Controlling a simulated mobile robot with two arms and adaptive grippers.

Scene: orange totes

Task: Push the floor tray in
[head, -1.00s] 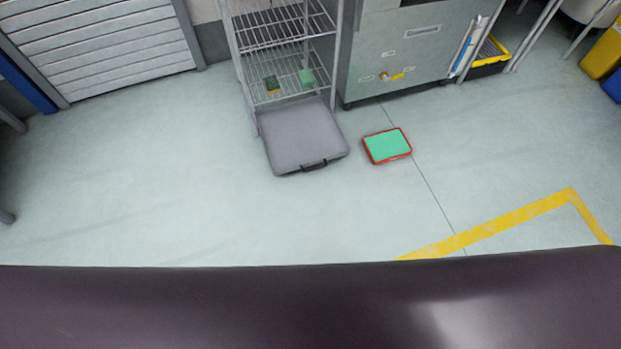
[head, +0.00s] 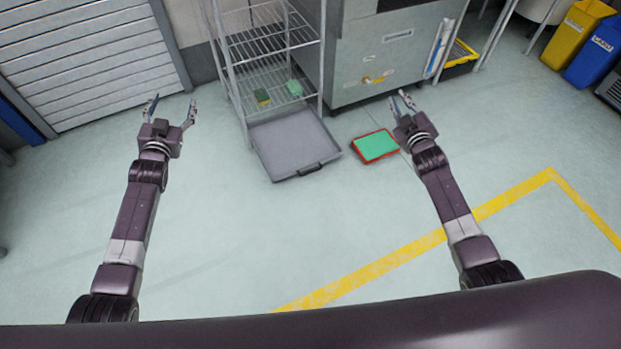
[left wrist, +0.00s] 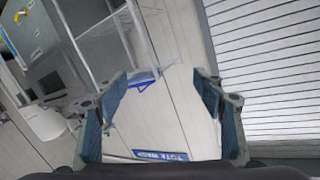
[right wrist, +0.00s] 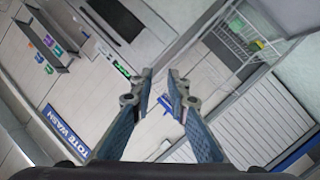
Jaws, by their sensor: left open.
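The grey floor tray (head: 292,143) lies on the floor in the head view. Its back end is at the foot of the wire rack (head: 268,65), and most of it sticks out in front. A dark handle (head: 312,169) is on its front edge. My left gripper (head: 173,101) is open and empty, left of the rack and apart from the tray; its spread fingers show in the left wrist view (left wrist: 160,78). My right gripper (head: 401,98) is empty, right of the tray; its fingers stand partly apart in the right wrist view (right wrist: 161,74). Neither touches the tray.
A red-rimmed green tray (head: 375,146) lies on the floor right of the floor tray, near my right gripper. A grey cabinet (head: 385,65) stands right of the rack. A slatted shutter (head: 90,60) is at the left. The floor in front of the tray is clear.

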